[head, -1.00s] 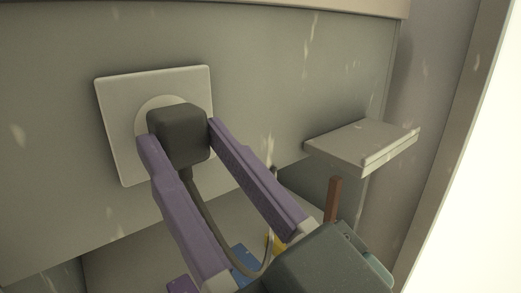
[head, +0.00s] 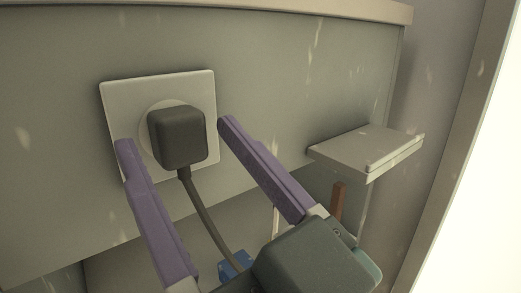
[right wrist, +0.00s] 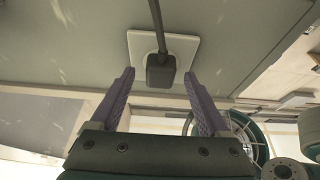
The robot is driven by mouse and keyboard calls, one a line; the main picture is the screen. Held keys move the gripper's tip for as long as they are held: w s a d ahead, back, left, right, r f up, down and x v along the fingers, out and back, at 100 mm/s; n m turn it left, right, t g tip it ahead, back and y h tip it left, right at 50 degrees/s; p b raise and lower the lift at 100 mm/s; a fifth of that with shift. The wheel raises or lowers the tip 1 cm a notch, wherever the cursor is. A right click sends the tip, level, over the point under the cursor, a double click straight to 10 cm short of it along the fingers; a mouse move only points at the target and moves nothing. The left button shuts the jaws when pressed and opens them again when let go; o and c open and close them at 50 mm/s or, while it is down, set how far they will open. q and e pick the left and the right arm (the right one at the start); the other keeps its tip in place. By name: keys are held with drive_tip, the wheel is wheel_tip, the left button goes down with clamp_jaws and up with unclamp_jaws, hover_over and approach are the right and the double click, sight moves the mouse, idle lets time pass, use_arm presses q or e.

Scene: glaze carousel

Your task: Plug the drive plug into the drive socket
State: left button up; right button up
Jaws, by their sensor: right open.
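The dark drive plug (head: 177,137) sits at the round recess of the white drive socket (head: 116,96) on the wall, with its cable hanging down from its underside. Whether its pins are fully in is hidden behind its body. My right gripper (head: 174,131) is open, with one purple finger on each side of the plug and a clear gap to both. In the right wrist view the plug (right wrist: 160,70) also sits against the socket plate (right wrist: 186,46), beyond the open fingertips (right wrist: 160,76). My left gripper is not in view.
A small pale shelf (head: 366,150) sticks out from the wall to the right of the socket. A brown upright post (head: 338,201) stands below it. A blue object (head: 233,266) lies low behind my right gripper. The wall around the socket is clear.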

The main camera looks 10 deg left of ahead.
drive_tip(key=shift+s+d+f, duration=0.1)
drive_tip(key=shift+s+d, duration=0.05)
drive_tip(key=shift+d, duration=0.1)
drive_tip(key=p+v, duration=0.2)
drive_tip(key=v, duration=0.7)
drive_tip(key=shift+f, duration=0.15)
